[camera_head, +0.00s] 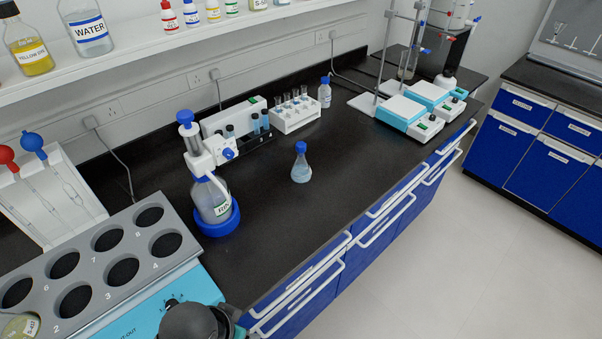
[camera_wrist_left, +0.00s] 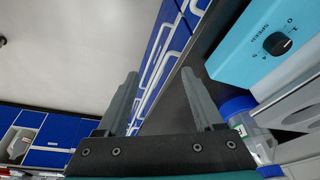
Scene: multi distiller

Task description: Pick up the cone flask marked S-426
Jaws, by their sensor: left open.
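A cone flask (camera_head: 301,168) with a blue cap and pale blue liquid stands upright on the black bench, near the middle of the head view. No marking on it is readable from here. A second vessel (camera_head: 18,326) with a partly cut-off label and yellowish contents sits at the bottom left corner, in the grey rack. My left gripper (camera_wrist_left: 159,76) is open in the left wrist view, with nothing between its fingers. In the head view only a dark part of my arm shows at the bottom edge, well apart from the blue-capped flask. My right gripper is not in view.
A grey rack (camera_head: 84,262) on a turquoise shaker is at the left. A dispenser bottle (camera_head: 211,202) in a blue ring stands left of the flask. A white tube rack (camera_head: 294,115) and hotplates (camera_head: 407,115) are behind. Bench right of the flask is clear; drawer handles line the front.

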